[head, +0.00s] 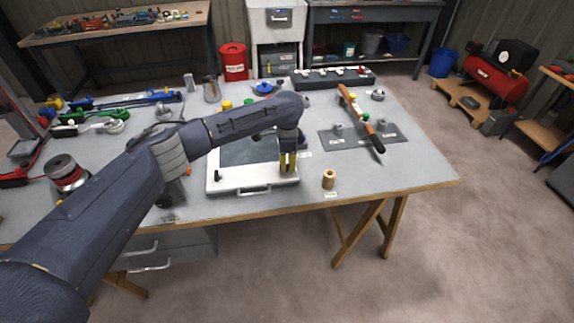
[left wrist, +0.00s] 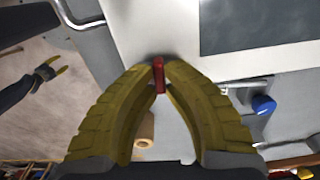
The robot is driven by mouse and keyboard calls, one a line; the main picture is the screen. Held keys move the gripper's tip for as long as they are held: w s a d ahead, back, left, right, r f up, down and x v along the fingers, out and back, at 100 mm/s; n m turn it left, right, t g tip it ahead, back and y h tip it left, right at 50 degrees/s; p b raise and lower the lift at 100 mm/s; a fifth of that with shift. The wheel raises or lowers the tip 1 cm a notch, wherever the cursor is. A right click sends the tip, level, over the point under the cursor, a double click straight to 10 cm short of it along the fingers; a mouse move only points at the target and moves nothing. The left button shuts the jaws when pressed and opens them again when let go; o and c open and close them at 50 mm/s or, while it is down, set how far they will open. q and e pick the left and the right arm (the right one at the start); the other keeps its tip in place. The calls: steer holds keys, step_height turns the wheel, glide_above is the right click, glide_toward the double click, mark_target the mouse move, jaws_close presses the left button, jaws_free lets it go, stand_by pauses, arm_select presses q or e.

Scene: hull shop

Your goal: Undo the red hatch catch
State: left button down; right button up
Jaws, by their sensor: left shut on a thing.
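The hatch (head: 240,186) is a white frame around a dark pane, lying on the grey bench with a handle at its front edge. It also shows in the left wrist view (left wrist: 180,32). My left gripper (head: 288,168) points down at the hatch's front right corner. In the left wrist view its yellow fingertips are closed on the red catch (left wrist: 158,75), at the edge of the white frame. In the head view the fingers hide the catch. My right gripper (left wrist: 50,70) shows at the left of the left wrist view, away from the hatch, its yellow fingers apart and empty.
A wooden spool (head: 328,180) stands on the bench just right of the hatch. A wooden-handled tool (head: 360,120) lies over a grey plate (head: 350,140) further right. A black catch (head: 218,176) sits at the hatch's front left. The bench's front right corner is clear.

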arm_select(q)
steer(key=shift+n, duration=0.6)
steer(key=c, duration=1.5)
jaws_free()
steer(key=shift+r, duration=6)
